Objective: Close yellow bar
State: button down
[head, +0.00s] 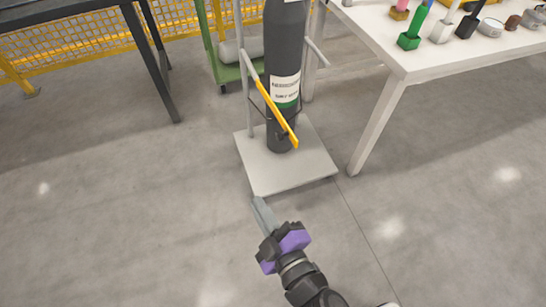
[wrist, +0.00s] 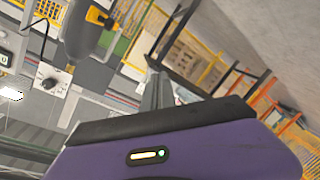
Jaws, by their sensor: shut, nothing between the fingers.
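The yellow bar (head: 276,114) shows in the head view. It is attached at the left post of a grey stand and slants down to the right, in front of a dark cylinder (head: 284,60) with a white and green label. Its lower right end points out toward me, apart from the right post. My gripper (head: 257,201) is shut and empty, in front of the stand's pale base plate and below the bar, not touching it. In the wrist view the shut fingers (wrist: 158,88) point toward the background. I cannot make out the yellow bar there for certain.
The pale base plate (head: 262,184) lies on the floor under the cylinder. A white table (head: 400,62) with several small tools stands at right. A dark table frame (head: 153,60) and yellow mesh fence (head: 70,40) are at upper left. The floor on the left is clear.

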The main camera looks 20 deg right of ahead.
jog(key=w+f+n+h+b, duration=0.2)
jog(key=w+f+n, duration=0.1)
jog(key=w, duration=0.3)
jog(key=w+d+n+t+h, duration=0.1)
jog(key=w+d+h, duration=0.3)
jog(key=w+d, duration=0.5)
jog(key=shift+w+r+t, duration=0.25)
jog(key=shift+w+t, duration=0.05)
jog(key=shift+w, duration=0.65)
jog(key=shift+d, duration=0.15)
